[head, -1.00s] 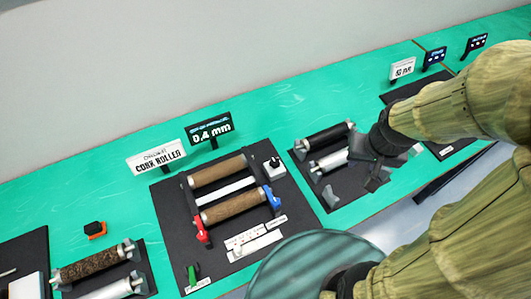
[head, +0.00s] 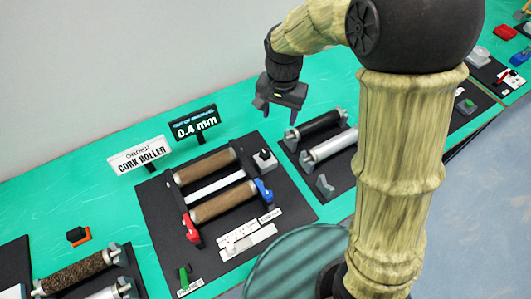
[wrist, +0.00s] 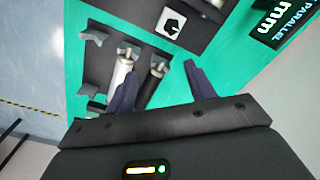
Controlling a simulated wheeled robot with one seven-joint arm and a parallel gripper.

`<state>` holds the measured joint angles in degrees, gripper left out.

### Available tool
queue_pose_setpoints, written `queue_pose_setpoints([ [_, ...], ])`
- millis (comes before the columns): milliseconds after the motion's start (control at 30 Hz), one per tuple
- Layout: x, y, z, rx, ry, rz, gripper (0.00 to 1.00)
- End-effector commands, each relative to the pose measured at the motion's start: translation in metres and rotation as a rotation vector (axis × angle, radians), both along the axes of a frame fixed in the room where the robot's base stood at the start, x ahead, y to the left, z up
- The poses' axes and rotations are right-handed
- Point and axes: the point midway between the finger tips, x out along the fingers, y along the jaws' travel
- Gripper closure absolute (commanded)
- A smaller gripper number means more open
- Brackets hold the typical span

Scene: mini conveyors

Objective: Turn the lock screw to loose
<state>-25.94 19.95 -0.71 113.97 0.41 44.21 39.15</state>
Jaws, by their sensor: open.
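The mini conveyor unit on its black board (head: 160,225) has two brown cork rollers (head: 222,203). A red lever part (head: 191,229) sits at its front left and a blue lever part (head: 263,190) at its right end. I cannot tell which part is the lock screw. A white block with a black knob (head: 265,160) stands at the back right corner. My gripper (head: 277,114) is open and empty, above the table behind the unit's right side, clear of all parts. In the wrist view its two fingers (wrist: 160,88) are spread apart.
A cork roller sign (head: 140,155) and a 0.4 mm sign (head: 194,123) stand behind the unit. A board with a black roller (head: 320,125) and a silver roller (head: 332,146) is to the right. A green part (head: 184,277) lies at the front left.

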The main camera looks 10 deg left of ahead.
Motion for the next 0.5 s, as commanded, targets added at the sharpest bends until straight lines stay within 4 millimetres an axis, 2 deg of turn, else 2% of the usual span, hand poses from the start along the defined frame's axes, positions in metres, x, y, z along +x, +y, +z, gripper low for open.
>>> queue_pose_setpoints([
  [33,0.002,0.018,-0.007,-0.006,0.012,-0.011,0.46],
  [133,0.003,0.036,-0.009,-0.013,0.028,-0.038,0.46],
  [500,0.004,0.037,-0.008,-0.015,0.031,-0.051,0.46],
])
